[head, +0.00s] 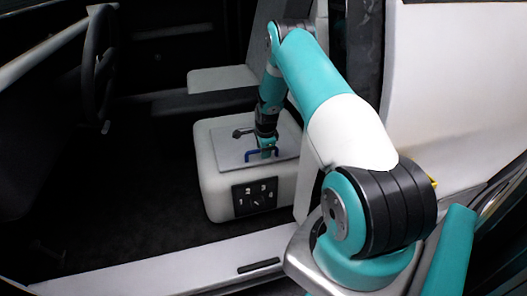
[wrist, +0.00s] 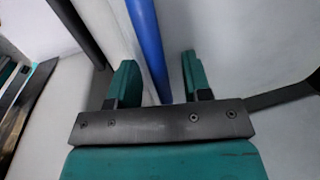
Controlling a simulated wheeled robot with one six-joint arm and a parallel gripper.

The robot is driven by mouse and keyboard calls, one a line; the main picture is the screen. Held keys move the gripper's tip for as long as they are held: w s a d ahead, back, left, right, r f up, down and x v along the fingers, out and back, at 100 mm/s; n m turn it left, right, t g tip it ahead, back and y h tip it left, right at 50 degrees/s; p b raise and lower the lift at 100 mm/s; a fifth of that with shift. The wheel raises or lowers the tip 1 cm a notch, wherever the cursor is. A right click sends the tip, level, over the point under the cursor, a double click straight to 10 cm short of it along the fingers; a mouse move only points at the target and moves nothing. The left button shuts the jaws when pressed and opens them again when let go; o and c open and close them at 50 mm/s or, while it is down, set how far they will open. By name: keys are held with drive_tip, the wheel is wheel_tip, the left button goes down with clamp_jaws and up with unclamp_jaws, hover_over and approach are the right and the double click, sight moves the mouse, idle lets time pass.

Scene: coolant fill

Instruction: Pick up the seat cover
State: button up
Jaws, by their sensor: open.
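The seat cover (head: 229,155) is a flat light-grey panel on top of the pale box-shaped seat base in the cab. A blue bar handle (head: 250,154) stands up from it. My gripper (head: 267,149) points down at the handle from above. In the wrist view, the blue handle (wrist: 149,45) runs between the two teal fingers of my gripper (wrist: 158,78). The fingers are open, with a gap visible on each side of the bar. The pale cover surface (wrist: 235,50) lies behind them. How deep the fingers reach around the bar is hard to tell.
The seat base (head: 215,185) has a black panel (head: 255,196) with white symbols on its front. A steering wheel (head: 96,65) is at the left. A grey seat cushion (head: 222,79) is behind. The door sill (head: 170,262) runs along the front. The dark floor (head: 130,190) is clear.

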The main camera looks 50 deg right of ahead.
drive_tip(key=shift+f, duration=0.3)
drive_tip(key=shift+c, duration=0.4)
clamp_jaws()
drive_tip(key=shift+a, duration=0.1)
